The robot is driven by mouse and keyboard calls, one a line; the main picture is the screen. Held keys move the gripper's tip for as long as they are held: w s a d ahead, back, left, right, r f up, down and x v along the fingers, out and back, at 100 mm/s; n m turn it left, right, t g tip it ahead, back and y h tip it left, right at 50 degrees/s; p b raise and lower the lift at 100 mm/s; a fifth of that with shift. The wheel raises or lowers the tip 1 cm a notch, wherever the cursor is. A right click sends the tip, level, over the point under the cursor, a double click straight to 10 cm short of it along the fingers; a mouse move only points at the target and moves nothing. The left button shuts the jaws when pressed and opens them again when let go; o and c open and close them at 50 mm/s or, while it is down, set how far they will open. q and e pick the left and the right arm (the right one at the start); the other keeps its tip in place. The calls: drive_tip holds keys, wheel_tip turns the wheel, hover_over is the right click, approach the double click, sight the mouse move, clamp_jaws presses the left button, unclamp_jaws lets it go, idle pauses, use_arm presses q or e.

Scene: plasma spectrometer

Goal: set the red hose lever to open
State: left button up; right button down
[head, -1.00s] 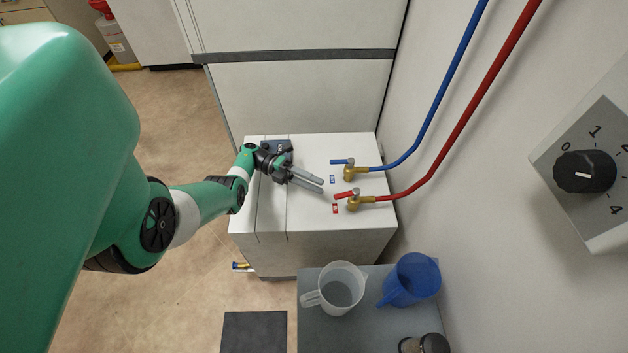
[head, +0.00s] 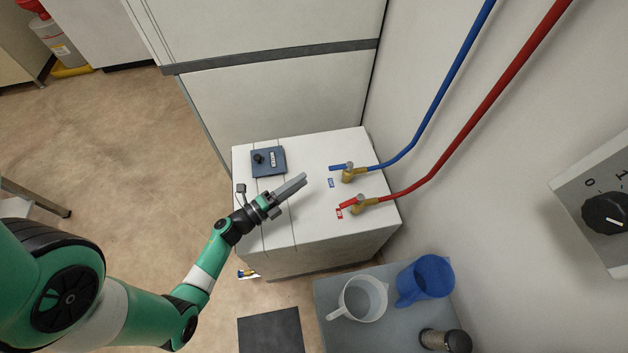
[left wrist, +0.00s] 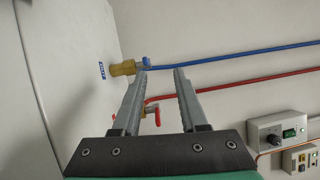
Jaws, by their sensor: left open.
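The red hose lever (head: 347,204) sits on a brass valve (head: 364,206) on top of the white cabinet. It points left, away from the red hose (head: 440,172), near a small red label. In the left wrist view the red lever (left wrist: 157,117) hangs beyond and between the fingers, low in the gap, with its valve partly hidden. My left gripper (head: 304,178) is open and empty above the cabinet top, up and left of the red lever and apart from it. Its spread fingers (left wrist: 162,72) also show in the left wrist view. My right gripper is not in view.
A blue lever (head: 337,168) on its own brass valve, with a blue hose (head: 420,125), sits just behind the red one. A dark control panel (head: 267,162) lies at the back left. A clear jug (head: 362,298) and blue jug (head: 425,278) stand in front.

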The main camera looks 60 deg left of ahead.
use_arm(q)
drive_tip(key=s+d+h, duration=0.2)
drive_tip(key=d, duration=0.5)
drive_tip(key=m+h, duration=0.1)
drive_tip(key=h, duration=0.1)
approach(340, 207)
drive_tip(key=shift+w+d+r+g+p, duration=0.15)
drive_tip(key=shift+d+r+g+p, duration=0.05)
drive_tip(key=shift+g+p, duration=0.2)
drive_tip(key=shift+w+d, duration=0.1)
drive_tip(key=shift+w, duration=0.4)
drive_tip(key=w+b, duration=0.3)
drive_tip(key=w, duration=0.8)
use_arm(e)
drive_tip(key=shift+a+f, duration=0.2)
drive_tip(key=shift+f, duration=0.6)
use_arm(q)
clamp_jaws()
